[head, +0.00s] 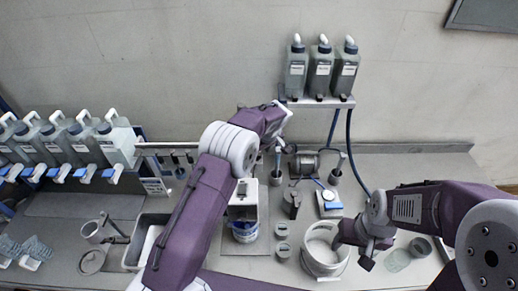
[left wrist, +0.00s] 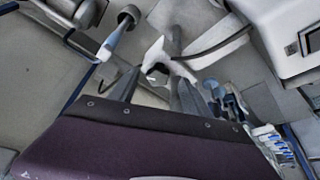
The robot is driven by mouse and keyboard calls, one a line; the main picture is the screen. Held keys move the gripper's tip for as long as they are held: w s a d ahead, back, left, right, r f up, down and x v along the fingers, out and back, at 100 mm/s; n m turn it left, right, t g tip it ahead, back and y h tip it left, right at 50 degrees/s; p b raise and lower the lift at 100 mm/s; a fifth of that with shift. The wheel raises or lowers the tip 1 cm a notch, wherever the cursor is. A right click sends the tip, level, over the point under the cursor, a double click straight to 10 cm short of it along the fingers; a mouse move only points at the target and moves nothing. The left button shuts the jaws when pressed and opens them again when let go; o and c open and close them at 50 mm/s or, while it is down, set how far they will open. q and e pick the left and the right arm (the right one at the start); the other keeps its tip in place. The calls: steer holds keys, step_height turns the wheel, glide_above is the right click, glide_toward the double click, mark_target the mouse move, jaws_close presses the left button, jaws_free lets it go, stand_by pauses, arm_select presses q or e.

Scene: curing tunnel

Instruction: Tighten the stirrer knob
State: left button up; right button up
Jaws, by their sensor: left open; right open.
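In the left wrist view, a white lobed part that looks like the stirrer knob (left wrist: 158,54) shows beyond and between the spread dark fingers of my left gripper (left wrist: 156,76). I cannot tell whether the fingers touch it. In the head view, my left gripper (head: 276,138) is behind the bench items, near the wall, and its fingers are mostly hidden by my wrist. A white stirrer-like stand (head: 243,211) with a blue-and-white tub (head: 244,232) stands beside my left arm. The knob is not clear in the head view. My right gripper (head: 355,250) is open and empty beside a white pot.
The white round pot (head: 304,262) is close to my right gripper. Several grey bottles (head: 70,145) line a rack at left, and three bottles (head: 320,72) stand on a wall shelf. A grey sink (head: 133,250) is left of my left arm.

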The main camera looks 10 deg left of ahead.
arm_select(q)
steer(key=shift+w+a+f, duration=0.2)
steer(key=shift+w+f, duration=0.75)
steer(key=shift+f, duration=0.1)
steer(key=shift+s+r, duration=0.3)
steer(key=shift+s, duration=0.5)
steer(key=c, duration=0.6)
steer(key=shift+w+f, duration=0.1)
steer(key=shift+w, duration=0.15)
jaws_close()
steer(key=shift+s+a+f+m+t+b, duration=0.15)
steer(key=shift+f+m+t+b, duration=0.15)
steer(key=shift+m+b, duration=0.7)
steer(key=shift+r+m+h, duration=0.15)
steer(key=shift+m+h, duration=0.25)
steer(key=shift+a+r+m+h, duration=0.2)
steer(key=shift+m+h, duration=0.1)
steer(key=shift+m, duration=0.6)
steer(key=shift+d, duration=0.1)
arm_select(e)
steer(key=shift+f, duration=0.95)
